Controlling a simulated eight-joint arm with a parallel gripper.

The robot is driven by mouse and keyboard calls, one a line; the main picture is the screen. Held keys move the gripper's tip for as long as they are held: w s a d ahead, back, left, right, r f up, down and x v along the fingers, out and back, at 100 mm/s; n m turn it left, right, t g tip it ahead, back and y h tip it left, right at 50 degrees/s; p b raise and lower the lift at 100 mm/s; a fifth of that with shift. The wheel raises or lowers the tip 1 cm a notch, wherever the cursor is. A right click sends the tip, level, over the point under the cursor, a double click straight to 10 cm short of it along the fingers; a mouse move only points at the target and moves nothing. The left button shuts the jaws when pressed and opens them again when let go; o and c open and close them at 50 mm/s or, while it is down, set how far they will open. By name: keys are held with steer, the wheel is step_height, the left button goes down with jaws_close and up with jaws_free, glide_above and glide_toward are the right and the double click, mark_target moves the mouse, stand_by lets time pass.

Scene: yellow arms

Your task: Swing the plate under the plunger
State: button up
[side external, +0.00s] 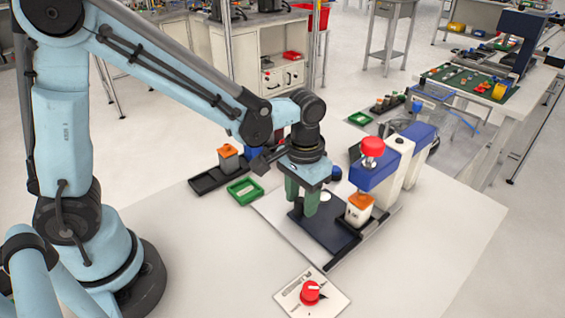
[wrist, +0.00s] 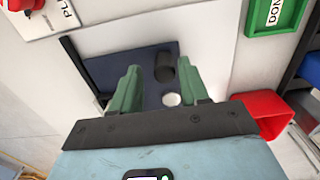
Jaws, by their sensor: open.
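The dark blue plate (side external: 323,232) lies flat on a light base on the table, left of the press. The plunger's red knob (side external: 372,147) stands on top of the blue press head (side external: 374,172). A white block with an orange top (side external: 360,209) is below that head. My gripper (side external: 310,202) points down over the plate, its green fingers apart. In the wrist view, the plate (wrist: 108,68) lies beyond the open fingers (wrist: 160,88). A black peg (wrist: 165,68) and a white disc (wrist: 171,99) show between them. The press is not visible there.
A green tray (side external: 245,191) and a dark tray (side external: 208,180) with an orange-topped block are behind left. A red dial on a white panel (side external: 311,292) is at the front. Bare table lies at the front right.

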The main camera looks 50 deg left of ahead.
steer(key=shift+r, duration=3)
steer(key=shift+s+a+r, duration=0.25)
steer(key=shift+a+r, duration=0.05)
steer(key=shift+a, duration=0.1)
steer(key=s+a+r+t, duration=0.3)
steer(key=s+a+t, duration=0.2)
steer(key=a+t, duration=0.2)
steer(key=shift+s+a, duration=0.3)
steer(key=shift+a, duration=0.3)
